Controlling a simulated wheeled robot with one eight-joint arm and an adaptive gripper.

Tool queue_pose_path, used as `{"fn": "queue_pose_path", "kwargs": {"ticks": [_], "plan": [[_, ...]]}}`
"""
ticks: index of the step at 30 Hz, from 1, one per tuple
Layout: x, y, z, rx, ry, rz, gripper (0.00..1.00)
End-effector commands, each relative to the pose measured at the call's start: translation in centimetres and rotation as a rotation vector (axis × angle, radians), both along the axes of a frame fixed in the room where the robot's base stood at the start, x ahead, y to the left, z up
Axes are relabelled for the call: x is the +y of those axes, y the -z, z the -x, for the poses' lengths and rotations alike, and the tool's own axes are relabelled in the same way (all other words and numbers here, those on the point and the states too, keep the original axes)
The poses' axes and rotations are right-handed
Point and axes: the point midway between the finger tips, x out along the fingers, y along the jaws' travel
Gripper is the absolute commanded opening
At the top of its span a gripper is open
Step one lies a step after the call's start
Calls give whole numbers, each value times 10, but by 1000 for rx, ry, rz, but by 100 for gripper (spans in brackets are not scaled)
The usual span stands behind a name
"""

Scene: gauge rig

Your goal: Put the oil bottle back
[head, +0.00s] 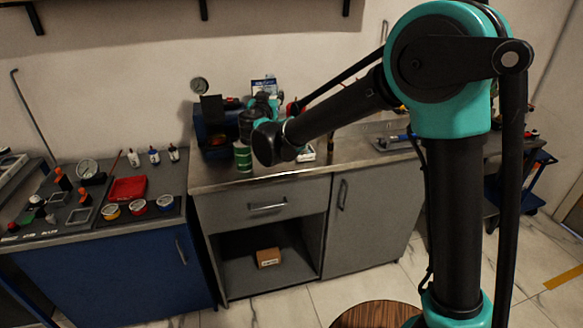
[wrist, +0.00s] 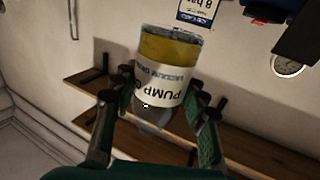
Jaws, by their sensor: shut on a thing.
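In the wrist view, the oil bottle (wrist: 168,48) is clear, with yellow oil and a white label reading "PUMP". My gripper (wrist: 158,88) is shut on it, with one finger on each side of the body. The label and the wall sign both read upside down in this view, so the bottle looks roughly upright in the room. Its neck end is partly hidden between the fingers. In the head view, my gripper (head: 262,104) is over the back of the grey cabinet top, and I cannot make out the bottle there.
A green can (head: 243,159) stands at the front edge of the grey cabinet (head: 262,192). A dark blue machine (head: 214,130) is behind it, and a round gauge (head: 199,85) hangs above. Small bottles (head: 153,155) stand on the left bench. A wooden shelf (wrist: 235,151) runs along the wall.

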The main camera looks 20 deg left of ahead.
Motion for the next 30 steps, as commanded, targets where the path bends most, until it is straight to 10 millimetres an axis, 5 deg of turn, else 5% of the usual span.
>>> {"fn": "queue_pose_path", "kwargs": {"ticks": [5, 21, 30], "plan": [[4, 16, -2, 0, 0, 0, 10], [4, 137, -2, 0, 0, 0, 10], [3, 162, -2, 0, 0, 0, 10]]}}
